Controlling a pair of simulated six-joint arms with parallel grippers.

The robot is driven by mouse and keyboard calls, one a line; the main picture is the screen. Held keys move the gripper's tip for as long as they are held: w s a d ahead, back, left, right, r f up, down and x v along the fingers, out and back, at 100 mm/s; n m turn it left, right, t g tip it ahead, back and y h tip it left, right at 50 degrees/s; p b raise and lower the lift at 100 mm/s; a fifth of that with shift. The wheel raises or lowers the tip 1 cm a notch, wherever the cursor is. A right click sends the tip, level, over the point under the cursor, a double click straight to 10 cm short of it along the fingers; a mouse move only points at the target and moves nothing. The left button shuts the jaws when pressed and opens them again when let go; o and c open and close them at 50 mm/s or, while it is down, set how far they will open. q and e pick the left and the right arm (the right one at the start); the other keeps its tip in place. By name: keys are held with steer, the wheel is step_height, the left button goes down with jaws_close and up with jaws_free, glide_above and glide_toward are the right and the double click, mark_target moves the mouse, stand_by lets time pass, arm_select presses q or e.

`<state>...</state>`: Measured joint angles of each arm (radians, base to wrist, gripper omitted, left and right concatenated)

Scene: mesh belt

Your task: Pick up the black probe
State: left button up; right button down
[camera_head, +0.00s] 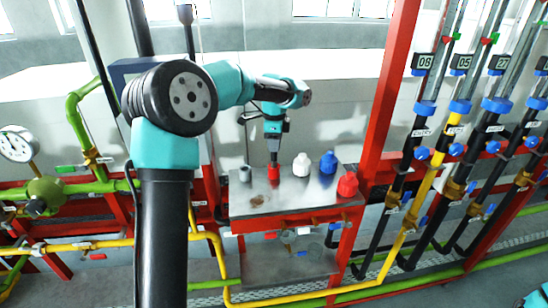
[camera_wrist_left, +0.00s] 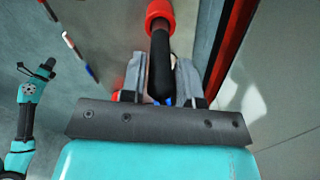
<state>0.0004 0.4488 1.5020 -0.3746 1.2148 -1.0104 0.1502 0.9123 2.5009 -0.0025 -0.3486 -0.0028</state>
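The black probe (camera_head: 274,151) stands about upright over the back of the metal bench, with a red piece (camera_head: 273,166) at its lower end. In the left wrist view the probe (camera_wrist_left: 160,65) is a dark rod running between my fingers to the red ring (camera_wrist_left: 160,12). My left gripper (camera_head: 273,135) is above the bench, its fingers closed against both sides of the probe. Whether the red end touches the bench is unclear. An arm at the left of the left wrist view appears to be my right one; its small dark gripper (camera_wrist_left: 46,70) is too small to read.
The bench top (camera_head: 290,200) holds a grey cup (camera_head: 245,174), a white piece (camera_head: 300,164), a blue piece (camera_head: 328,162) and a red piece (camera_head: 347,184). A red post (camera_head: 390,90) and several valve pipes stand to the right. The bench front is clear.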

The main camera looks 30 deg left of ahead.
arm_select(q)
jaws_close()
step_height(320, 180, up, 10)
steer(key=shift+r, duration=0.1)
stand_by(0.7)
stand_by(0.4)
